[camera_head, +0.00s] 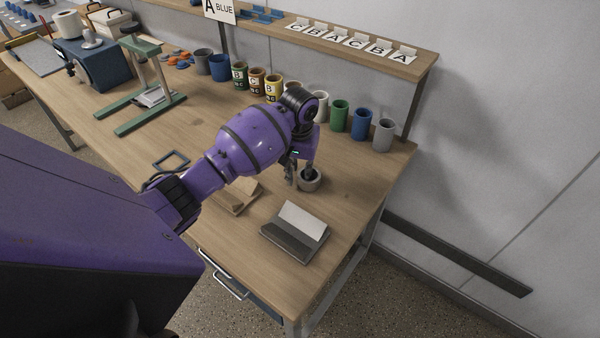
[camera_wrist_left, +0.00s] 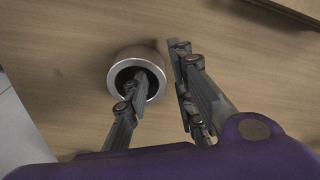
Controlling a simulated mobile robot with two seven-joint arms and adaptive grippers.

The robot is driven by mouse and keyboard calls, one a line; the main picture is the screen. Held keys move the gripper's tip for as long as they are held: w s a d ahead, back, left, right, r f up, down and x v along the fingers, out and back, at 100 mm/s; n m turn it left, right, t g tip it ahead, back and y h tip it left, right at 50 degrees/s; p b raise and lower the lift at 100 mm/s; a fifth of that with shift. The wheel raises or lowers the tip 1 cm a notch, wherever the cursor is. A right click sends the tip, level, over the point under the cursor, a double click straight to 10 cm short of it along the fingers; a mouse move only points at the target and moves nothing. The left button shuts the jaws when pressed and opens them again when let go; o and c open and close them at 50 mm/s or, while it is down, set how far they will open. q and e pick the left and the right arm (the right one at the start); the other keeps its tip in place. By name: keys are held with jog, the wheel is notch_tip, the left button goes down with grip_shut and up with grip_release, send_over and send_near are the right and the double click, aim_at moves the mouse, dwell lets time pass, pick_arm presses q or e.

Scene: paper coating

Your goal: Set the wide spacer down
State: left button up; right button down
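The wide spacer, a short grey round piece with a dark opening, stands upright on the wooden table near its right end (camera_head: 309,187). It also shows in the left wrist view (camera_wrist_left: 115,82). My left gripper (camera_head: 300,181) points down at it. In the left wrist view my left gripper (camera_wrist_left: 163,60) is open, one finger inside the opening and the other outside the wall. A small gap seems to show between the outer finger and the wall. The underside of the spacer is hidden. My right gripper is not in view.
A grey sloped stand with a pale panel (camera_head: 302,220) lies near the front edge. The table to the right of the spacer is clear.

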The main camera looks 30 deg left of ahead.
aim_at(300, 176)
pick_arm(q)
notch_tip(300, 176, up, 11)
jog(key=s, duration=0.1)
jog(key=shift+d+r, duration=0.15)
jog(key=shift+d, duration=0.1)
